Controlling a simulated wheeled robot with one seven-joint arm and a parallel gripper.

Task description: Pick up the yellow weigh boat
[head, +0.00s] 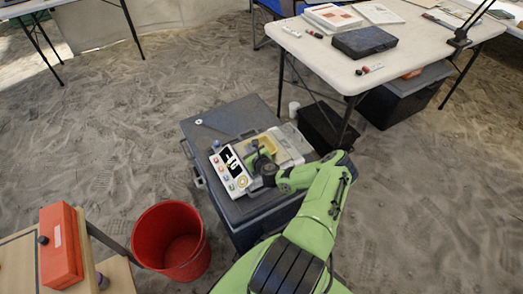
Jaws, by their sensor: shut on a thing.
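The yellow weigh boat (242,147) is at the top of the dark grey case (228,118), partly hidden behind my gripper. My green arm reaches in from the lower right, and my gripper (257,158) is at the weigh boat. The gripper is shut on the weigh boat. The fingertips are small and partly covered by the wrist, so the exact grip cannot be made out. I cannot tell whether the boat touches the surface below it.
A white panel (229,169) with small coloured items lies left of the gripper, and a pale tray (293,143) lies right. A red bucket (173,240) stands left of the case. A white table (415,45) stands at the back right. Open sandy floor lies left.

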